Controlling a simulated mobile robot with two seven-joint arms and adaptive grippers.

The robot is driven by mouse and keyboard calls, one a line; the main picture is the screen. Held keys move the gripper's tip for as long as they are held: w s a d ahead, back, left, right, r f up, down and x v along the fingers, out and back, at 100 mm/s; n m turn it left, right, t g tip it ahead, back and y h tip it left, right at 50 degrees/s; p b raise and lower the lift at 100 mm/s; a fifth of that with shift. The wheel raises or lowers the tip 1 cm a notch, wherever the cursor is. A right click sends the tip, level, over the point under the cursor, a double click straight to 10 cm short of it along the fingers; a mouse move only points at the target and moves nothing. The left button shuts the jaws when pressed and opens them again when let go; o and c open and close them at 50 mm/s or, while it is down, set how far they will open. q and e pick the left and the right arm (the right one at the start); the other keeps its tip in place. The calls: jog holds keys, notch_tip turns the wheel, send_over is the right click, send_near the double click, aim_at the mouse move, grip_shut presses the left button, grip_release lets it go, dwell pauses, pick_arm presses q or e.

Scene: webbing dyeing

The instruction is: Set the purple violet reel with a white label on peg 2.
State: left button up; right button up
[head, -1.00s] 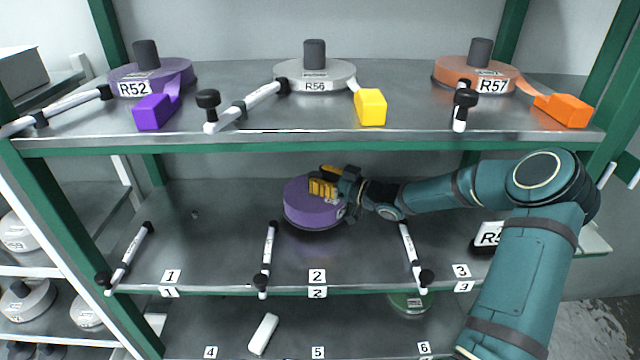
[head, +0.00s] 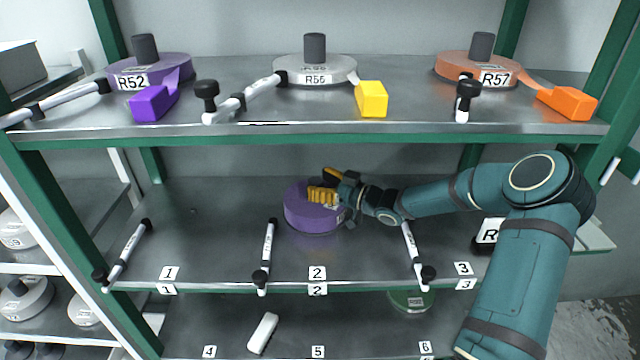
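The purple violet reel (head: 305,214) lies flat on the middle shelf, behind the label marked 2 (head: 317,272). Part of a white label shows at its right side, mostly covered by my gripper. My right gripper (head: 328,184) reaches in from the right, with its yellow fingers over the top of the reel. A dark gap shows between the fingers, but I cannot tell whether they grip anything. The fingers hide the reel's middle, and no peg is visible there. My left gripper is not in view.
On the top shelf stand reels R52 (head: 118,72), R56 (head: 290,69) and R57 (head: 450,66). White rods with black knobs flank bay 2, at left (head: 268,245) and right (head: 411,245). A black item with a white label (head: 488,233) sits in bay 3. Bay 1 is clear.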

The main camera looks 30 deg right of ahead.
jog(key=shift+d+f, duration=0.1)
jog(key=shift+f, duration=0.05)
jog(key=v, duration=1.2)
jog(key=shift+a, duration=0.2)
